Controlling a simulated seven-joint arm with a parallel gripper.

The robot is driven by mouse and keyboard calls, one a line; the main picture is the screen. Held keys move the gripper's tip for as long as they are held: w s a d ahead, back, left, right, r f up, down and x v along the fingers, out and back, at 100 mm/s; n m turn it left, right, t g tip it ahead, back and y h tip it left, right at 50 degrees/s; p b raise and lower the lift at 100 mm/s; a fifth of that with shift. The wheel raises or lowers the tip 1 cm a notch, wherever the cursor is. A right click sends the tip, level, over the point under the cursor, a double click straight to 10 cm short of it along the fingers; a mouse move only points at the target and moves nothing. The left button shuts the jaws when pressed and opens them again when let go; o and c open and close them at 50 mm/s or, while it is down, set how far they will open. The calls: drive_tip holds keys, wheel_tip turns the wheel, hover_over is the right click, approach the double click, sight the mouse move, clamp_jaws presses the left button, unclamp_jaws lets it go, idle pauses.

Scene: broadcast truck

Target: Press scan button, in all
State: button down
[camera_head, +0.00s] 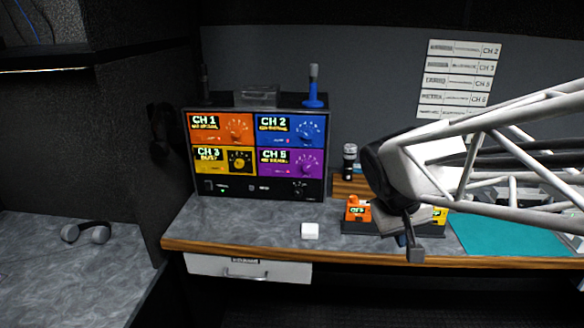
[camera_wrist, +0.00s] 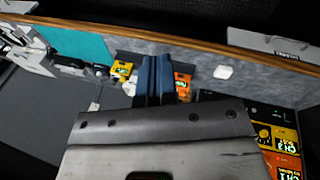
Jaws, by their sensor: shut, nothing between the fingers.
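The channel rack (camera_head: 258,155) stands at the back left of the desk, with orange, blue, yellow and purple modules. Its black lower panel (camera_head: 262,188) carries a small button (camera_head: 251,188), a green light and a knob; the button's label is too small to read. In the wrist view part of the rack (camera_wrist: 275,140) shows at lower right. My gripper (camera_head: 414,252) is right of the rack, in front of the tray of packs, well apart from the panel. In the wrist view its dark bluish fingers (camera_wrist: 155,72) are together and empty.
A tray (camera_head: 372,229) holds an orange pack (camera_head: 357,209) and a yellow pack (camera_head: 440,216). A white block (camera_head: 310,231) lies near the front edge. A blue microphone (camera_head: 313,88) stands on the rack. A teal mat (camera_head: 505,236) is at right. Desk before the rack is mostly clear.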

sight(251, 188)
drive_tip(key=w+a+f+n+t+h, duration=0.1)
drive_tip(key=w+a+f+n+h, duration=0.15)
drive_tip(key=w+a, duration=0.75)
drive_tip(key=w+a+f+n+t+h, duration=0.15)
drive_tip(key=w+a+f+n, duration=0.35)
drive_tip(key=w, duration=1)
drive_tip(key=w+a+f+n+t, duration=0.1)
drive_tip(key=w+a+f, duration=0.3)
drive_tip(key=a, duration=0.4)
drive_tip(key=w+a+f+n+t, duration=0.1)
drive_tip(key=w+a+f, duration=0.3)
drive_tip(key=a, duration=0.5)
drive_tip(key=w+a+f+n+t, duration=0.1)
drive_tip(key=w+a+f+t, duration=0.2)
drive_tip(key=a+f, duration=0.4)
drive_tip(key=shift+w+a, duration=0.2)
drive_tip(key=shift+a, duration=0.4)
drive_tip(key=shift+w+a, duration=0.2)
drive_tip(key=shift+a, duration=0.35)
drive_tip(key=shift+w, duration=0.1)
drive_tip(key=shift+w, duration=4.3)
